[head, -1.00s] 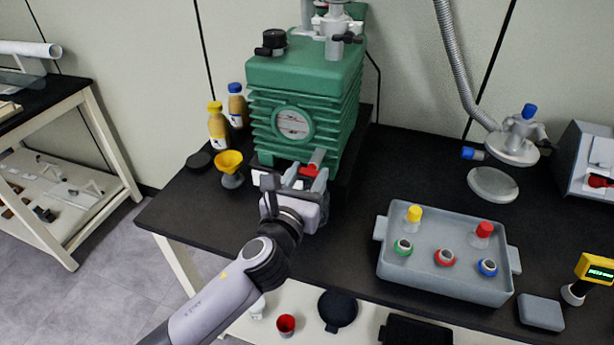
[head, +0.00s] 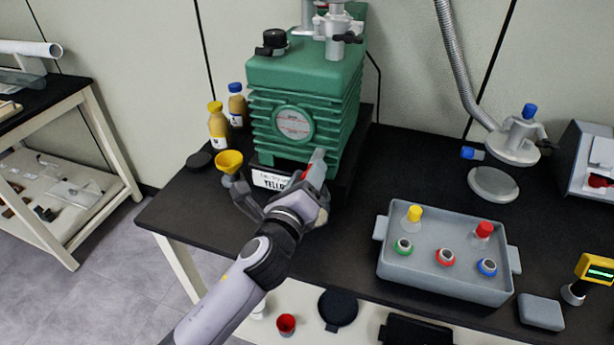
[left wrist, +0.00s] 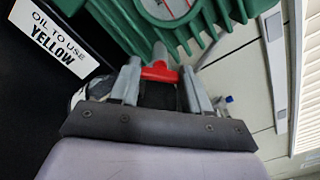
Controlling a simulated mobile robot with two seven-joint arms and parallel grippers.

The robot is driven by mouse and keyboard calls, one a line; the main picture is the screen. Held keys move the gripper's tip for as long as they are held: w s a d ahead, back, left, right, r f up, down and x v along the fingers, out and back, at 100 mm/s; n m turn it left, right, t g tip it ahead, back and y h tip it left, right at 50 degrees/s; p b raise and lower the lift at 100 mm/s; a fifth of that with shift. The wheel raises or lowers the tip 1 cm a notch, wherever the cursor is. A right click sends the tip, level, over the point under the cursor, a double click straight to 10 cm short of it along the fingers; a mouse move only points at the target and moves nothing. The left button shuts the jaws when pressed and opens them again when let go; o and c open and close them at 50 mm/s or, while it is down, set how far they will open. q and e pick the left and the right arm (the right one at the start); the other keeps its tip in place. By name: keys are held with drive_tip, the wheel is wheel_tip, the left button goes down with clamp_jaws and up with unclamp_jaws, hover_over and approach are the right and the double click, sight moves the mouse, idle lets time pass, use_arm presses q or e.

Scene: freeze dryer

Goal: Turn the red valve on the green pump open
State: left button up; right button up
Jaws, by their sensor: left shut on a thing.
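The red valve (left wrist: 158,72) sits on a grey stub low at the pump's front. My left gripper (left wrist: 162,80) is shut on the red valve, with one finger on each side of it in the left wrist view. In the head view the left gripper (head: 312,174) is rolled to one side and mostly hides the valve; a bit of red shows beside the finger. My right gripper is in neither view.
A white label reading "OIL TO USE YELLOW" (head: 270,181) is beside the gripper. A yellow funnel (head: 229,161) stands close to its left, with yellow-capped (head: 218,126) and blue-capped (head: 237,106) bottles behind. A grey tray (head: 440,277) with several flasks is at right.

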use_arm(q)
drive_tip(key=shift+f+n, duration=0.15)
drive_tip(key=shift+n, duration=3.65)
drive_tip(key=o, duration=1.1)
drive_tip(key=shift+c, duration=0.2)
drive_tip(key=shift+s, duration=0.1)
drive_tip(key=v, duration=0.7)
drive_tip(key=shift+b, duration=0.3)
drive_tip(key=shift+c, duration=0.3)
